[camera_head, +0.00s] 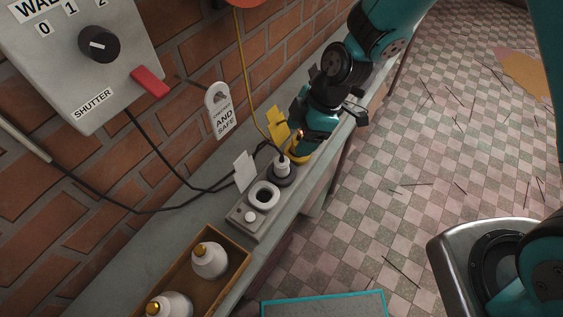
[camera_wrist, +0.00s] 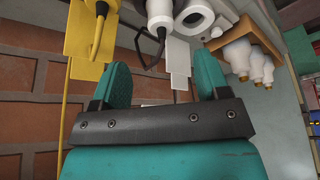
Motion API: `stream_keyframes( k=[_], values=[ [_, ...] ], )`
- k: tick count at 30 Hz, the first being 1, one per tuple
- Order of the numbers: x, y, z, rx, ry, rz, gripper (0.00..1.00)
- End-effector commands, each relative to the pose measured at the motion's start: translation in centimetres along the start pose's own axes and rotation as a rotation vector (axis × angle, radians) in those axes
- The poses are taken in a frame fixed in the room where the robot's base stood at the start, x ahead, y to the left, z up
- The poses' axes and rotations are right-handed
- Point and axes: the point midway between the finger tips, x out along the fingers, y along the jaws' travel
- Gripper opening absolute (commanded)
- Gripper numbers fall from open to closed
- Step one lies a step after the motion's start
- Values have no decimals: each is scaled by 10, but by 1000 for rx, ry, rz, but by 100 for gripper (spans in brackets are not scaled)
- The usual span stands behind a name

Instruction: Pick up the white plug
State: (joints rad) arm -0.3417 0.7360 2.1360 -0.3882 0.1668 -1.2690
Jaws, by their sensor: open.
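The white plug (camera_head: 282,167) sits upright in a socket of the grey power strip (camera_head: 238,216), with a black cable from its top. In the wrist view the white plug (camera_wrist: 160,12) is at the top edge, partly cut off, beyond the fingertips. A white tag (camera_head: 244,171) hangs on the cable; it also shows in the wrist view (camera_wrist: 179,58). My gripper (camera_wrist: 165,80) is open and empty, with two teal fingers apart. In the head view my gripper (camera_head: 304,128) is at the far end of the strip, beyond the white plug and not touching it.
A yellow plug (camera_head: 299,156) with yellow tags (camera_head: 277,122) stands close to my gripper, behind the white plug. An empty white-ringed socket (camera_head: 264,195) is in front. A wooden tray (camera_head: 236,262) holds white bottles. The brick wall (camera_head: 190,95) borders the narrow shelf.

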Motion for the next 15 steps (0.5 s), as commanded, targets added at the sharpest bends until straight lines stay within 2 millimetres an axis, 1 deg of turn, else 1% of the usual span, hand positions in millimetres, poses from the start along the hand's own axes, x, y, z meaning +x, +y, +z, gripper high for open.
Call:
stream_keyframes(
  k=[1, 3, 6, 9, 15],
  values=[
    [10, -2, -1, 1, -1, -7, 69],
    [25, -1, -1, 0, -1, -6, 69],
    [43, -1, -1, 1, -1, -5, 69],
    [54, -1, -1, 2, 0, -3, 69],
    [65, -1, 0, 2, 0, -1, 69]
  ],
)
